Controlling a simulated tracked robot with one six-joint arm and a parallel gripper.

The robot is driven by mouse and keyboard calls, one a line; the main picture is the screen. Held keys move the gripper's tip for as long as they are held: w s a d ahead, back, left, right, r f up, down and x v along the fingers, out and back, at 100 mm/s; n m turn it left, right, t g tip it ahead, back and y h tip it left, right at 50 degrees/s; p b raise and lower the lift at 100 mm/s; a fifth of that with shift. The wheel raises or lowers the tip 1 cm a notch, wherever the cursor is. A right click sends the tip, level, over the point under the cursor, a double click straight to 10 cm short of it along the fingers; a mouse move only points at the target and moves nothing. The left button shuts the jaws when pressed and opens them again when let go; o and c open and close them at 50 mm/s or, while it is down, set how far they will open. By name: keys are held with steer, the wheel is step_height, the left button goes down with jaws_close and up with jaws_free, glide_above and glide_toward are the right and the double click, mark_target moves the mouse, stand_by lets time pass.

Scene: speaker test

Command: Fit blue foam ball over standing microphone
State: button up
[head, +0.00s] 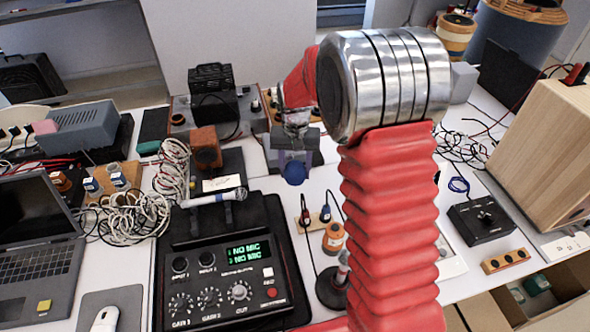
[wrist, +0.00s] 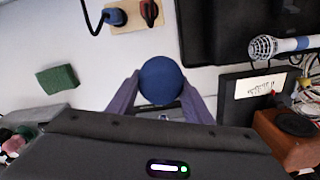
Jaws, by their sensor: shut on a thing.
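The blue foam ball (head: 293,174) is between the fingers of my gripper (head: 293,158), above the white table. In the wrist view the ball (wrist: 161,78) sits at the tips of the two grey-purple fingers (wrist: 162,88), which are shut on it. The standing microphone (head: 343,262) is upright on a round black base (head: 331,291), nearer and to the right of the ball in the head view. My red arm sleeve stands close beside it and may hide part of its right side. The standing microphone does not show in the wrist view.
A mixer (head: 228,275) reading "NO MIC" lies front left, with another microphone (head: 212,199) lying behind its panel. Plugs on a small wooden block (head: 316,216) and an orange-brown knob (head: 333,238) are near the stand. A green sponge (wrist: 58,79) lies on the table.

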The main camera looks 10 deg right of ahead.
mark_target(296, 166)
steer(key=shift+s+r+n, duration=0.15)
steer(key=shift+r+n, duration=0.75)
steer(key=shift+r, duration=0.1)
steer(key=shift+s+r+n, duration=0.15)
steer(key=shift+r+n, duration=0.75)
steer(key=shift+r, duration=0.05)
steer(key=shift+s, duration=0.2)
